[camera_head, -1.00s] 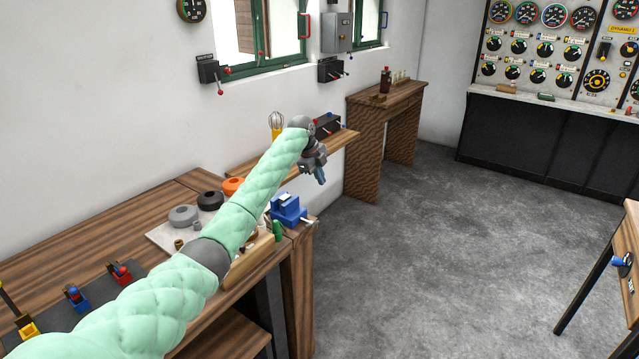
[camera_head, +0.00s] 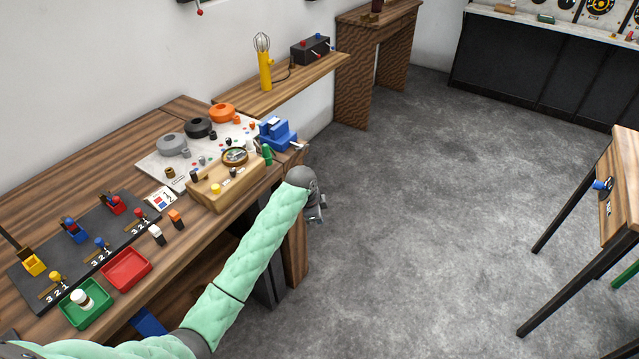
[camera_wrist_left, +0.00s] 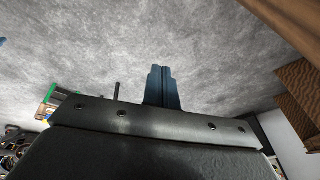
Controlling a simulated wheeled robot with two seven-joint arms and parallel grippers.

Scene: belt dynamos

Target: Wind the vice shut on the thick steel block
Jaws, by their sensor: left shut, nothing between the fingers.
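The blue vice (camera_head: 277,134) stands at the far right end of the workbench in the head view, with its pale handle at its right side. I cannot make out a steel block in or near its jaws. My left gripper (camera_head: 320,211) hangs past the bench's right edge, in front of and below the vice, apart from it. In the left wrist view its blue fingers (camera_wrist_left: 163,88) are together with nothing between them, over bare grey floor. My right gripper is in neither view.
A wooden block holder (camera_head: 222,188) with a round dial and green piece stands left of the vice. Grey, black and orange round pieces lie on a pale board (camera_head: 160,168). Red (camera_head: 126,268) and green trays sit nearer.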

